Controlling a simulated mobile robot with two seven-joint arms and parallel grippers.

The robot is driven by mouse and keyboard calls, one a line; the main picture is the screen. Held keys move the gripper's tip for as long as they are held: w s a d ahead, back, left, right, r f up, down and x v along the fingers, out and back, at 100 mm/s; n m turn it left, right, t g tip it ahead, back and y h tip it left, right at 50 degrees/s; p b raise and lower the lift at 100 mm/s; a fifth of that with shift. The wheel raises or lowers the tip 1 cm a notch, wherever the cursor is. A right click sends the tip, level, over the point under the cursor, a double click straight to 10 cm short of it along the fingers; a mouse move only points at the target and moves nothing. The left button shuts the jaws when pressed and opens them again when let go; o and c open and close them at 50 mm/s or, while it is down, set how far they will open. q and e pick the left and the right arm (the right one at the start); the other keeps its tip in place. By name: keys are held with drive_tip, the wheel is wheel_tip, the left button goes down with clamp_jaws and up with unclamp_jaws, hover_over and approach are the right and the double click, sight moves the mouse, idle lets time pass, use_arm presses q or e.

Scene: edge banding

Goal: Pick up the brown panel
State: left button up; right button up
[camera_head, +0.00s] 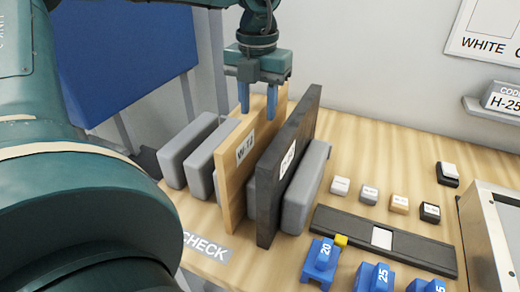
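The brown panel (232,185) is a light wooden board with a white label. It stands upright on edge on the table, between grey rounded blocks on its left and a dark panel (285,165) on its right. My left gripper (257,105) is above the panel's top edge, pointing down, with its two blue fingers apart and nothing visibly held. Its fingertips are close to the top edge; whether they straddle or touch it I cannot tell. My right gripper is not in view.
Grey blocks (187,150) stand left of the panels, and another (304,190) stands right of the dark one. Small labelled blocks (399,204), a dark strip (350,233) and blue numbered pieces (321,262) are to the right. A metal-framed unit (492,240) borders the right.

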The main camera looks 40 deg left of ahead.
sight(259, 126)
use_arm(q)
drive_tip(key=f, duration=0.2)
drive_tip(key=f+p, duration=0.1)
drive_tip(key=f, duration=0.2)
drive_tip(key=shift+w+f, duration=0.2)
drive_tip(key=shift+f, duration=0.15)
clamp_jaws()
drive_tip(key=shift+r, duration=0.1)
idle(1.1)
